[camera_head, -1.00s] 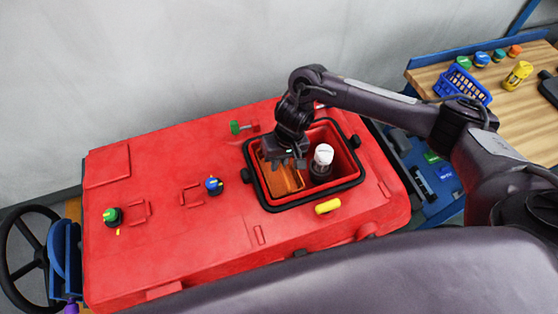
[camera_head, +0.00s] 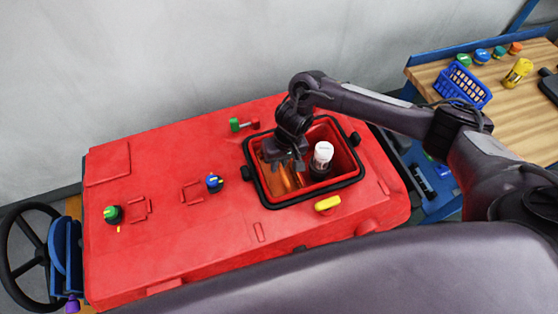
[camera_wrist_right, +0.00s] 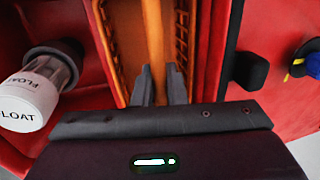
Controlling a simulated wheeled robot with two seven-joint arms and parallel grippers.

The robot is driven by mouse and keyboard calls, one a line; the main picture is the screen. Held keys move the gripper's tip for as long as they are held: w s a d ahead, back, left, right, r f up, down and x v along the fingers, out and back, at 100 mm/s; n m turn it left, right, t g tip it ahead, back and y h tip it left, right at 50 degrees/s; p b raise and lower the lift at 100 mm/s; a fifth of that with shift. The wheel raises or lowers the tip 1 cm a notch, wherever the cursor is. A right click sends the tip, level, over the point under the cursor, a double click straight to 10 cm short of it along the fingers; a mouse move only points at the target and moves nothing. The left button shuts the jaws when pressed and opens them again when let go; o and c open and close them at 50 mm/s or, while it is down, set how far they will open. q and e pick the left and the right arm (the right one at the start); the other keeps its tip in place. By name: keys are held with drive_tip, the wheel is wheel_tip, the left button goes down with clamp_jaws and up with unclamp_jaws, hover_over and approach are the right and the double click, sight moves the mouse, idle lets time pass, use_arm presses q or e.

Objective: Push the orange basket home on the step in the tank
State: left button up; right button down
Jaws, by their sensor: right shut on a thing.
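The orange basket (camera_wrist_right: 117,50) is in the left part of the open tank (camera_head: 329,195) in the red machine body. In the head view the basket (camera_head: 288,181) is partly hidden by my right gripper. My right gripper (camera_head: 286,168) reaches down into the tank from above. In the right wrist view its two fingers (camera_wrist_right: 160,88) are closed on an upright orange bar of the basket. The step under the basket is hidden. My left gripper is not in view.
A white-capped float (camera_head: 323,155) stands in the tank right of the basket; its cap reads FLOAT in the wrist view (camera_wrist_right: 27,100). A yellow part (camera_head: 327,203) lies by the front rim. A blue crate (camera_head: 462,87) sits on the wooden bench at right.

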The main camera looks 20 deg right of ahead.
drive_tip(key=shift+f, duration=0.5)
idle(0.6)
drive_tip(key=shift+r+p, duration=0.15)
drive_tip(key=shift+p, duration=0.3)
idle(0.5)
drive_tip(key=c, duration=0.9)
unclamp_jaws()
drive_tip(key=shift+d+r+p, duration=0.25)
drive_tip(key=shift+r+p, duration=0.85)
drive_tip(key=shift+p, duration=0.3)
drive_tip(key=shift+d+r+p, duration=0.2)
drive_tip(key=shift+r+p, duration=0.85)
drive_tip(key=shift+p, duration=0.3)
